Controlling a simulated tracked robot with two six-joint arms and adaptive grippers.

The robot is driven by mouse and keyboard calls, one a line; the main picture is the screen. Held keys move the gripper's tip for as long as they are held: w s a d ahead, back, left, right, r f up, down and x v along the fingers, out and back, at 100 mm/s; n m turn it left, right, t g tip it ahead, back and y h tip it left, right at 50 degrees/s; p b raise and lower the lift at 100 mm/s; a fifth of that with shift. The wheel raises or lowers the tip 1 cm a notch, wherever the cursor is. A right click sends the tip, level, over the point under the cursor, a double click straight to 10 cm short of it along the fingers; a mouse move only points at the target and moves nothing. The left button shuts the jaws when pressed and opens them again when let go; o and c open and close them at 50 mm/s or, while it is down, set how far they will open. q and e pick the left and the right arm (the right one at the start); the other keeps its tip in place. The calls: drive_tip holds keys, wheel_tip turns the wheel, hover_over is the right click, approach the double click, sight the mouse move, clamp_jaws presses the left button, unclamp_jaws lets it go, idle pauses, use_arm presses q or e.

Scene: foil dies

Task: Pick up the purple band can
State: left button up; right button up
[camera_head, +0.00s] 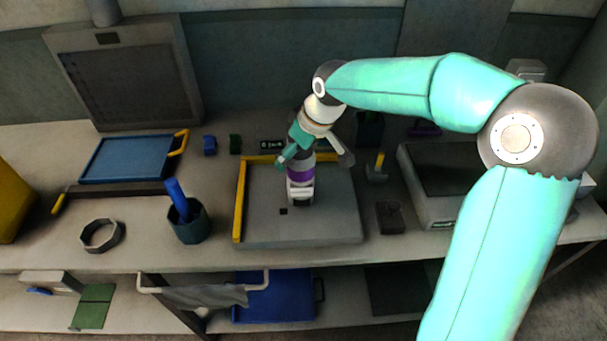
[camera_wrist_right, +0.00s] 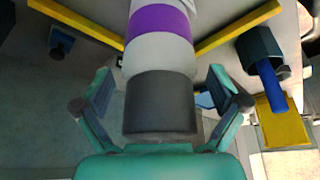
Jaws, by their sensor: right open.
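The purple band can (camera_head: 299,174) stands upright on a grey tray (camera_head: 330,222) with yellow edge strips. It has a dark end, pale sections and a purple band, which shows clearly in the right wrist view (camera_wrist_right: 160,22). My right gripper (camera_head: 314,157) is over the top of the can from above. In the wrist view its two teal fingers (camera_wrist_right: 160,78) are open, one on each side of the can's dark and pale upper part. Gaps show between the can and both fingers. The gripper partly hides the can's top in the head view. My left gripper is not in view.
A dark cup with a blue stick (camera_head: 190,222) and a dark ring (camera_head: 102,236) are left of the tray. A blue tray (camera_head: 125,158) lies behind them. A small dark block (camera_head: 389,217) and a grey device (camera_head: 420,200) are at right. Free bench lies front left.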

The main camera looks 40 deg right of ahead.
clamp_jaws()
drive_tip(key=shift+r, duration=0.1)
idle(0.3)
drive_tip(key=shift+r, duration=0.1)
